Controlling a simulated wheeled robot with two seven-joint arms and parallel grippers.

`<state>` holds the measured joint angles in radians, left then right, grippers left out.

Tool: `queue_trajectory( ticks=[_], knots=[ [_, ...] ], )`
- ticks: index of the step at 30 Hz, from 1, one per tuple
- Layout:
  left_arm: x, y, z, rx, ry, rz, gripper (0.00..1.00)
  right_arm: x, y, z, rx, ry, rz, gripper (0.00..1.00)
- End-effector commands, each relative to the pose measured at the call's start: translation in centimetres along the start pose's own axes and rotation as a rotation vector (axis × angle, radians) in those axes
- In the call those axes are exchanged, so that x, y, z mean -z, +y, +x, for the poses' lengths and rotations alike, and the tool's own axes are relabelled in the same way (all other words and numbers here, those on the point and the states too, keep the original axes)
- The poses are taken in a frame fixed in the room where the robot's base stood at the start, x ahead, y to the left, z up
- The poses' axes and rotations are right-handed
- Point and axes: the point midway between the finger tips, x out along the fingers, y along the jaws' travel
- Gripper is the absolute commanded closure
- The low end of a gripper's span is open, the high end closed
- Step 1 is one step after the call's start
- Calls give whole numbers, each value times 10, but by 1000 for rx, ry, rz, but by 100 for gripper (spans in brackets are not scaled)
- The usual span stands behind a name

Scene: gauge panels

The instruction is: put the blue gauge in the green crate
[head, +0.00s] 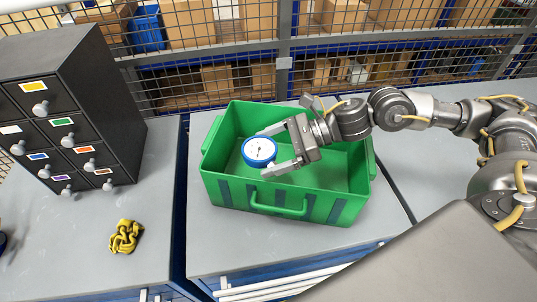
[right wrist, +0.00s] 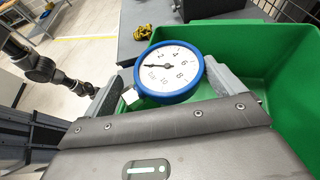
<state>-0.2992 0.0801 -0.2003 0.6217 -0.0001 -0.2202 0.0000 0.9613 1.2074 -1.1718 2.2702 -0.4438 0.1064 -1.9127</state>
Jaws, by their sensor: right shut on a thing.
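The blue gauge (head: 259,151) has a blue rim and a white dial with a dark needle. My right gripper (head: 276,151) is shut on it, and the gauge sits between its two fingers. In the head view it is over the left part of the green crate (head: 278,196). The right wrist view shows the gauge (right wrist: 169,70) held between the fingers, dial facing the camera, with the green crate (right wrist: 287,110) behind and to the right. I cannot tell how high the gauge is above the crate floor. My left gripper does not show.
A dark drawer cabinet (head: 125,85) stands at the left with several knobs and coloured labels. A yellow coiled thing (head: 126,236) lies on the grey table (head: 160,215). A mesh fence (head: 283,45) runs behind. The crate's visible interior looks empty.

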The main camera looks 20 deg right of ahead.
Motion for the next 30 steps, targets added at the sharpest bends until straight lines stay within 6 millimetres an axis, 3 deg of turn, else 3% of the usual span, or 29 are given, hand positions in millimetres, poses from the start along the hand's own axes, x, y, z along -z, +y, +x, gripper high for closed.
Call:
queue_trajectory(
  ticks=[1,5,12,23,30],
  knots=[
    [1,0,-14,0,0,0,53,-3,-15,1,3,0,5,37],
    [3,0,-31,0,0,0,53,10,-49,11,2,0,2,37],
    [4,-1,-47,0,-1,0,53,51,-81,32,0,-1,0,37],
    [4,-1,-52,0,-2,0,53,66,-93,40,-1,-2,-1,37],
    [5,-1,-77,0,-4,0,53,90,-94,51,-1,-1,1,37]
  ],
)
